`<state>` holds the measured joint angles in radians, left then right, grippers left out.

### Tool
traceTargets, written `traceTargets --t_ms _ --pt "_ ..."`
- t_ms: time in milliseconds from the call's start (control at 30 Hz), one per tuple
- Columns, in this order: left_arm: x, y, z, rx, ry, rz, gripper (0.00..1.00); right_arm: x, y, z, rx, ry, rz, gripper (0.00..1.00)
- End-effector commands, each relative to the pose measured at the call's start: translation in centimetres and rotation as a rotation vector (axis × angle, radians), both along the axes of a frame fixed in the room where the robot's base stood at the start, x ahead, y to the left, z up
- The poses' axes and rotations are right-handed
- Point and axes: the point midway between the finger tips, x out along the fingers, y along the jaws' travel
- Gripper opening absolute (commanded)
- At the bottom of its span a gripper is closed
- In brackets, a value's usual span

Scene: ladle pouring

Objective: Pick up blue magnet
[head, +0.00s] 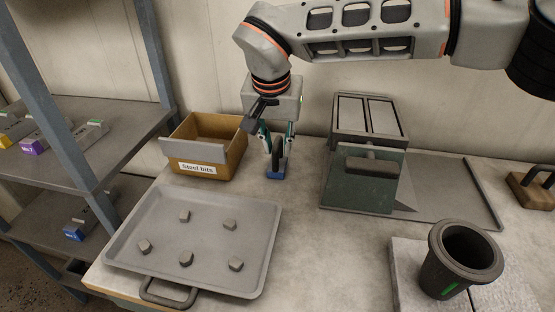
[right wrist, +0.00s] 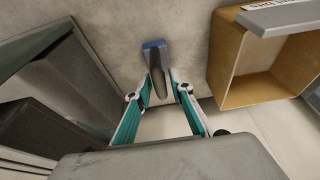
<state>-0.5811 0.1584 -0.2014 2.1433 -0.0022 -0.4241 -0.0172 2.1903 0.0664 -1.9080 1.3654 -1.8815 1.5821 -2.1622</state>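The blue magnet (head: 276,174) stands on the table, a blue block with a dark upright handle. It shows at the top middle of the right wrist view (right wrist: 154,45). My right gripper (head: 277,146) is above it, pointing down. In the right wrist view the two teal fingers (right wrist: 161,84) lie on either side of the dark handle. A small gap seems to remain beside the handle, so the gripper looks open around it. My left gripper is in neither view.
A cardboard bin labelled "Steel bits" (head: 193,169) stands just left of the magnet. A grey tray (head: 205,255) with several metal pieces lies in front. A box with a dark green panel (head: 361,184) stands to the right, and a dark cup (head: 462,260) at front right.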

Motion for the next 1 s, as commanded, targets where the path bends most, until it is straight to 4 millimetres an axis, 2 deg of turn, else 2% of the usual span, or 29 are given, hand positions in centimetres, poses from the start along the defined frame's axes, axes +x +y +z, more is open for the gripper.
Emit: traceTargets --t_ms 33,67,433,567,767,1000 --pt "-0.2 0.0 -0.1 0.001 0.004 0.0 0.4 0.0 0.0 0.0 0.0 0.001 0.0 0.04" --pt "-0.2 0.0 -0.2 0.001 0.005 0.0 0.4 0.0 0.0 0.0 0.0 0.001 0.0 0.0" --pt "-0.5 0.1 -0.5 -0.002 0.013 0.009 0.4 0.0 0.0 0.0 0.0 0.0 0.0 0.0" --pt "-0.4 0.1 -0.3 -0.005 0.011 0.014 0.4 0.0 0.0 0.7 0.0 -0.001 0.0 0.0" --pt "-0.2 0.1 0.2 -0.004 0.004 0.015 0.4 0.0 0.0 3.2 0.001 -0.006 0.0 0.0" --pt "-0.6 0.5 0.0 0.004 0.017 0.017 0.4 0.0 0.1 8.3 0.001 -0.009 -0.001 0.0"
